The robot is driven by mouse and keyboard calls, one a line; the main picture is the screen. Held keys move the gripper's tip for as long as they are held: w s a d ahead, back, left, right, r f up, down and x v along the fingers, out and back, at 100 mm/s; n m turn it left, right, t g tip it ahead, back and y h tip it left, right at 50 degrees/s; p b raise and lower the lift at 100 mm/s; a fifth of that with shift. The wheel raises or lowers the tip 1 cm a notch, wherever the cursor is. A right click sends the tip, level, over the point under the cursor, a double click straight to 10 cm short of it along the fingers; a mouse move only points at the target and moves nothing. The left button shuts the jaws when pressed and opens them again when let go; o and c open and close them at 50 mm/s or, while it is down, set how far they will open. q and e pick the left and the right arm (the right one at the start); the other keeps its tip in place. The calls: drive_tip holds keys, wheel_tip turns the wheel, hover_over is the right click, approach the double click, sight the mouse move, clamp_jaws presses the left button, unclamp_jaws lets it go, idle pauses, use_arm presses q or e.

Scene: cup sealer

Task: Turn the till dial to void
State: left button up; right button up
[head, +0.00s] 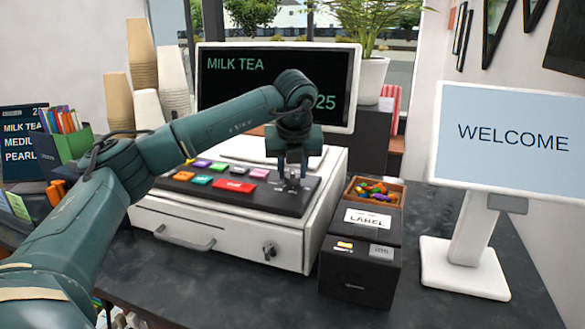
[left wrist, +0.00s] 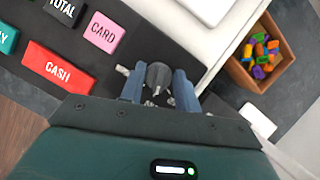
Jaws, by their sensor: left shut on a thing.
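The till (head: 230,215) is a white register with a dark sloped key panel of coloured keys. The dial (left wrist: 159,75) is a small dark round knob with small metal-coloured parts around it, at the right end of the panel. My left gripper (left wrist: 158,88) points down over the dial, with one blue-grey finger on each side of it, shut on it. In the head view my left gripper (head: 291,180) hides most of the dial. The dial's markings are not readable, so its setting cannot be told. My right gripper is out of view.
A red CASH key (left wrist: 58,68) and a pink CARD key (left wrist: 103,32) lie left of the dial. A black label printer (head: 360,270) and a wooden box of colourful pieces (head: 375,180) stand right of the till. The WELCOME screen (head: 510,140) is farther right. Stacked cups (head: 143,60) stand behind.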

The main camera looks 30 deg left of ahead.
use_arm(q)
drive_tip(key=c, duration=0.3)
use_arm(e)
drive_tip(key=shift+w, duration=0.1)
use_arm(q)
drive_tip(key=shift+m+h+b, duration=0.4)
drive_tip(key=shift+m, duration=0.7)
drive_tip(key=m+h, duration=0.1)
drive_tip(key=m, duration=0.1)
drive_tip(key=m+t, duration=0.1)
drive_tip(key=m, duration=0.1)
drive_tip(key=shift+a+m+h, duration=0.1)
drive_tip(key=shift+m+h, duration=0.2)
drive_tip(key=shift+h, duration=0.1)
drive_tip(key=shift+m+h+p, duration=0.3)
drive_tip(key=shift+m+p, duration=0.15)
drive_tip(key=shift+m, duration=0.55)
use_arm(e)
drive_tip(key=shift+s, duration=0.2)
use_arm(q)
drive_tip(key=o, duration=1)
drive_tip(key=shift+c, duration=0.2)
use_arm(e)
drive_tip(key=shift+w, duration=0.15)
